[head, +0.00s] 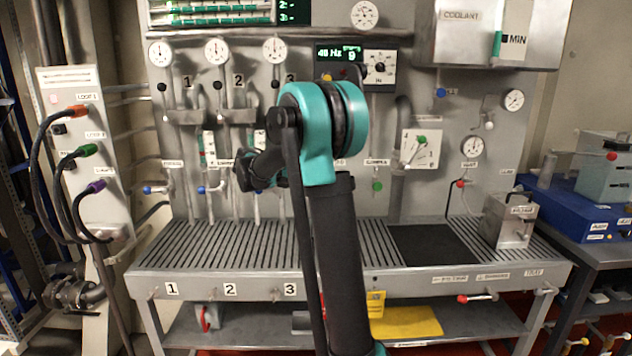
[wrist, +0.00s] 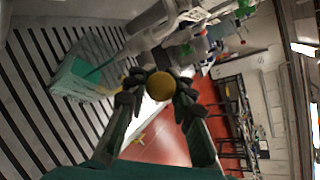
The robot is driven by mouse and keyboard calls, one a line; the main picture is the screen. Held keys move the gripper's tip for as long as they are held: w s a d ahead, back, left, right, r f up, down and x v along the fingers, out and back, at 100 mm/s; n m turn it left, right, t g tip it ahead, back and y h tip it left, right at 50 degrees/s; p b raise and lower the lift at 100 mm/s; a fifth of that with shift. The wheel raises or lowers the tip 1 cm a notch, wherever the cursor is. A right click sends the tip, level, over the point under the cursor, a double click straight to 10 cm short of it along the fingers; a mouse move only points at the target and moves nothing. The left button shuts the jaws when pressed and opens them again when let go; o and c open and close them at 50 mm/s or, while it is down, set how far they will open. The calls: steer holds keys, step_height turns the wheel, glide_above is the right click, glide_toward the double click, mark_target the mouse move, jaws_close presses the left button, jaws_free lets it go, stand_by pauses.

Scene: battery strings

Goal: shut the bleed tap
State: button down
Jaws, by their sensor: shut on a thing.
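In the wrist view my gripper (wrist: 158,92) has its two dark fingers closed in on a round yellow knob (wrist: 158,84). The knob sits between the fingertips, and whatever it is fixed to is hidden. I cannot read a label that shows whether this knob belongs to the bleed tap. In the head view my own arm covers the middle of the bench, and I cannot make out the fingertips there. Several small coloured taps show in the head view, such as a red-handled one (head: 477,298) at the bench front and a green one (head: 377,186) on the panel.
A slatted bench (head: 200,240) runs below the gauge panel. A metal box (head: 510,220) stands at its right end. Cables with coloured plugs hang at the left. A blue unit (head: 590,205) stands on a side table. In the wrist view a greenish see-through box (wrist: 85,75) is beside the fingers.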

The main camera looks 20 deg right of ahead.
steer(key=shift+a+f+h, duration=0.15)
steer(key=shift+f+h, duration=0.05)
steer(key=shift+h, duration=0.3)
steer(key=c, duration=1.6)
jaws_free()
steer(key=v, duration=1.2)
steer(key=shift+f, duration=0.2)
steer(key=shift+c, duration=0.4)
